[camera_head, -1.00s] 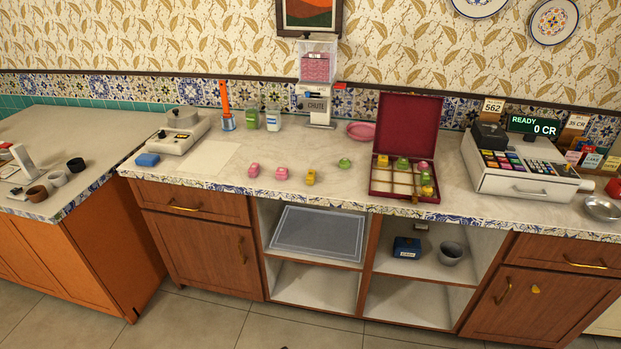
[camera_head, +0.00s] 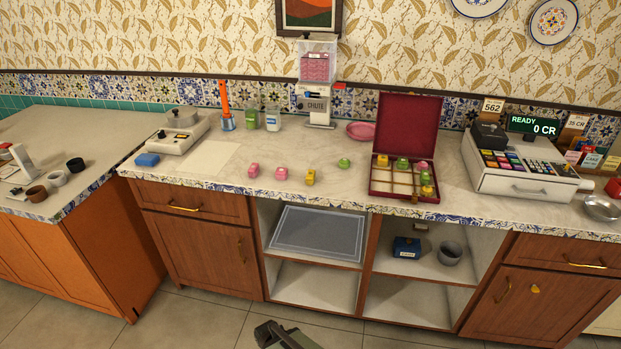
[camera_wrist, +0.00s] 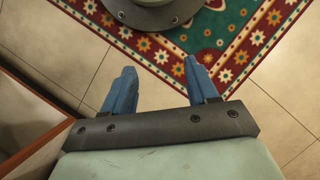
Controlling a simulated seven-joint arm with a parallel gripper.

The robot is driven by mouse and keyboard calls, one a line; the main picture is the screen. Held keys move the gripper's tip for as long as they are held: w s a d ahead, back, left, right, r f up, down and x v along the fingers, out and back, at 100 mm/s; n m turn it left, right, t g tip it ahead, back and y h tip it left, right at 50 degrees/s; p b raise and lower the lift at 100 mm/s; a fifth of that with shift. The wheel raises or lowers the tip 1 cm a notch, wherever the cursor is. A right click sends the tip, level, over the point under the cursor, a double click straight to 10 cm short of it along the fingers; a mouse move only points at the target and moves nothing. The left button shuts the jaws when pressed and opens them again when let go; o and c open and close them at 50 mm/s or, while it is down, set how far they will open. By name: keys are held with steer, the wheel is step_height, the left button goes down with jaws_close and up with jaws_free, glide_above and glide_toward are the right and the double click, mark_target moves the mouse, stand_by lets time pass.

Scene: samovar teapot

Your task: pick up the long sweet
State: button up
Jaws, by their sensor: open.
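Several small sweets lie in a loose row on the counter in the head view: a pink one (camera_head: 253,170), a second pink one (camera_head: 281,173), a yellow one (camera_head: 310,177) and a rounder green one (camera_head: 344,163). They are too small here to tell surely which is the long sweet. An open dark red box (camera_head: 375,182) stands right of them, with green, pink and yellow sweets in some compartments. My gripper (camera_wrist: 161,76) is open and empty in the wrist view, over the floor. The wrist view shows no sweets.
The counter front edge (camera_head: 225,186) runs above open shelves. A cash register (camera_head: 520,180) stands right of the box. A chute dispenser (camera_head: 317,105) and a pink plate (camera_head: 361,131) stand behind. A patterned rug (camera_wrist: 235,45) lies on the floor.

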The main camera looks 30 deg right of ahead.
steer(key=w+r+t, duration=0.3)
steer(key=w+r, duration=0.8)
steer(key=w, duration=0.5)
steer(key=m+t+h, duration=0.3)
steer(key=m+t, duration=0.2)
steer(key=m, duration=0.3)
glide_toward(310, 174)
steer(key=shift+x, duration=4.85)
steer(key=shift+s, duration=0.1)
steer(key=c, duration=1)
